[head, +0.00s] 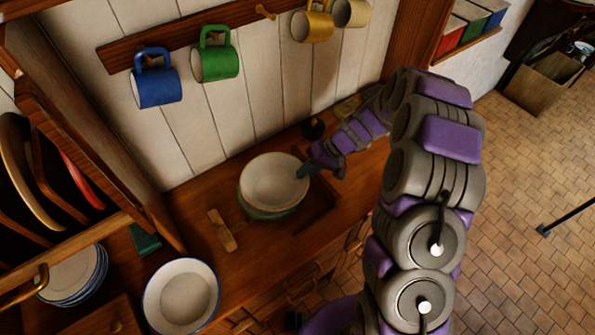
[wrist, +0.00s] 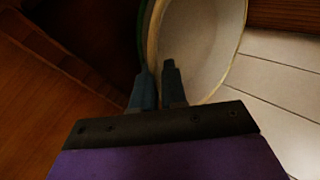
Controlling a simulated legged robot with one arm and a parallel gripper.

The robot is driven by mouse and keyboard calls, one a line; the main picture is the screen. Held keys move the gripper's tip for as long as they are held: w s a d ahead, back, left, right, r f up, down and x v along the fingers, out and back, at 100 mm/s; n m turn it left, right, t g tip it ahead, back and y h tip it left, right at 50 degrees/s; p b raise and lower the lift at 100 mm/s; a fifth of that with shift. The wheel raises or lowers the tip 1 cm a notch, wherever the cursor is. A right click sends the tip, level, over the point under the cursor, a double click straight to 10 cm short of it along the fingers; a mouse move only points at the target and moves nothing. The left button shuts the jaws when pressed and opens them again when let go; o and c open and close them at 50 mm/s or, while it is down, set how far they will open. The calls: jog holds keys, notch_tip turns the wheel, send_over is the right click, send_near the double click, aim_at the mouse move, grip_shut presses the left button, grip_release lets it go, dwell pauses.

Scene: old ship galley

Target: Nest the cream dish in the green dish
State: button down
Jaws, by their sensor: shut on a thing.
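The cream dish (head: 274,181) sits over the green dish (head: 254,210) on the wooden counter, and only the green dish's outer side shows beneath it. In the wrist view the cream dish (wrist: 203,45) fills the upper middle, with a strip of the green dish (wrist: 143,40) along its left edge. My gripper (head: 304,172) is at the cream dish's right rim. In the wrist view my gripper (wrist: 158,75) is shut on that rim, one finger on each side. I cannot tell whether the cream dish rests fully on the bottom of the green one.
A white blue-rimmed dish (head: 182,297) stands at the front left, near a stack of plates (head: 75,275). A small wooden block (head: 222,230) lies left of the dishes. Blue (head: 156,80), green (head: 215,58) and yellow (head: 312,24) mugs hang on the wall rail above.

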aim_at(288, 180)
jog(key=shift+d, duration=0.3)
jog(key=a, duration=0.3)
jog(key=shift+a+f, duration=0.2)
jog(key=shift+a, duration=0.1)
jog(key=shift+d+r, duration=0.2)
jog(key=shift+d, duration=2.35)
jog(key=shift+a+f+b, duration=0.15)
jog(key=shift+a+b, duration=0.15)
jog(key=shift+a, duration=1.25)
jog(key=shift+d, duration=0.85)
jog(key=shift+s+a+b, duration=0.1)
jog(key=shift+a+b, duration=0.3)
jog(key=shift+a, duration=1.5)
jog(key=shift+a, duration=0.25)
jog(key=shift+d, duration=0.3)
